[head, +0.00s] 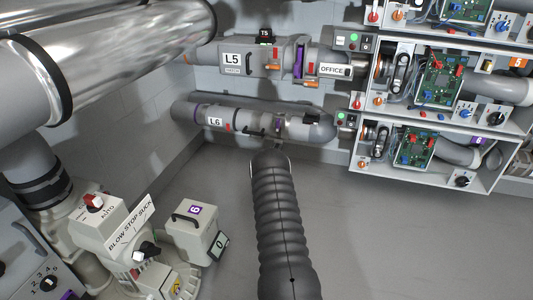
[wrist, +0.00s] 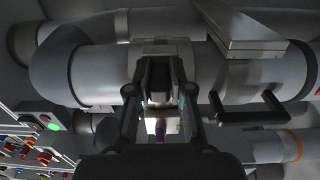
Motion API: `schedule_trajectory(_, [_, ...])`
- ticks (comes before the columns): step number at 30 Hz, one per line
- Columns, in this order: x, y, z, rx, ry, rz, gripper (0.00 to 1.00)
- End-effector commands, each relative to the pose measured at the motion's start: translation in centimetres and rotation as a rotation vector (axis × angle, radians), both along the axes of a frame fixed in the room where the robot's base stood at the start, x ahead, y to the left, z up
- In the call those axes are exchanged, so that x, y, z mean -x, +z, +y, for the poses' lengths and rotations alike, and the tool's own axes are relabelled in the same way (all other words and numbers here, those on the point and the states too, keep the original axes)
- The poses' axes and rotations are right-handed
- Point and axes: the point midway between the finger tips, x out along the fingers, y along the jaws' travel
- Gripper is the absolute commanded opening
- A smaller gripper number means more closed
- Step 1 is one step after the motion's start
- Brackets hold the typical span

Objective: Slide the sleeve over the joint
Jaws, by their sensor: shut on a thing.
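The grey L6 pipe (head: 197,113) runs across the low part of the wall, with an elbow at its right end. In the wrist view, where left and right look swapped, its elbow (wrist: 52,68) is at the left. My gripper (wrist: 158,85) is shut on a dark upright grip at the pipe. This grip appears to belong to the light grey sleeve band (wrist: 168,48) around the pipe. The joint under or beside the band is hidden or too dark to tell. In the head view, my black ribbed arm hides most of the gripper.
A black bar handle (wrist: 250,113) sticks out from the pipe beside my gripper. The L5 pipe (head: 270,57) runs above L6. Open control boxes (head: 430,185) stand at the right. A blower unit (head: 105,225) stands lower left. The floor (head: 375,245) is clear at the right.

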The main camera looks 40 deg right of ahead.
Motion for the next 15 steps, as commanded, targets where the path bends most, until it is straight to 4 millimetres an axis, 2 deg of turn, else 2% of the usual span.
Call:
schedule_trajectory(9, [-0.8, 0.2, 0.8, -0.001, 0.011, -0.001, 0.00])
schedule_trajectory(10, [-0.8, 0.2, 0.9, 0.000, 0.012, -0.001, 0.25])
schedule_trajectory(12, [-0.9, 0.2, 1.0, 0.000, 0.014, -0.001, 0.43])
schedule_trajectory(15, [-0.9, 0.2, 0.9, 0.000, 0.012, -0.001, 0.46])
